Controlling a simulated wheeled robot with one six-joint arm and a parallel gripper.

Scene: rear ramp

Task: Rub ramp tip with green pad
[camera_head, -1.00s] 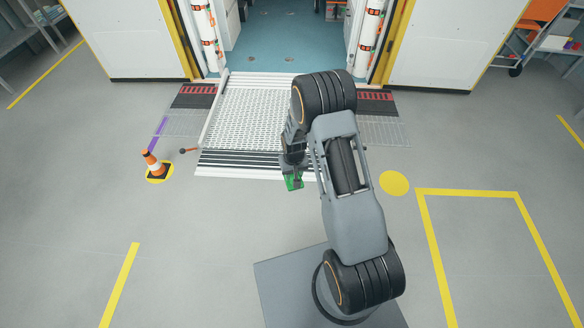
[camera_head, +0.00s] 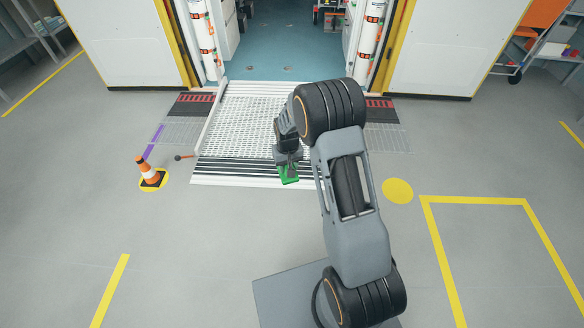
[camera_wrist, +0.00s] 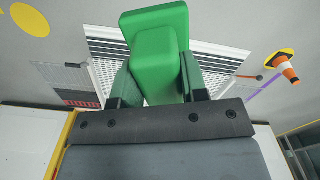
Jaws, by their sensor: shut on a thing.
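The ramp (camera_head: 232,120) slopes down from the doorway to the floor. Its tip (camera_head: 225,180) is a pale front edge below dark stripes. My gripper (camera_head: 288,168) is over the lower ramp, near the tip. It is shut on the green pad (camera_head: 289,178), which overlaps the tip in the head view; I cannot tell whether they touch. In the wrist view the green pad (camera_wrist: 158,55) sits between the two fingers, with the ramp (camera_wrist: 108,75) behind it, partly hidden. My arm hides the ramp's right part in the head view.
An orange-and-white cone (camera_head: 150,172) stands on a yellow disc left of the ramp. A short rod with a dark ball (camera_head: 178,157) lies by the ramp's left side. A yellow floor circle (camera_head: 397,191) is at right. The floor in front is clear.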

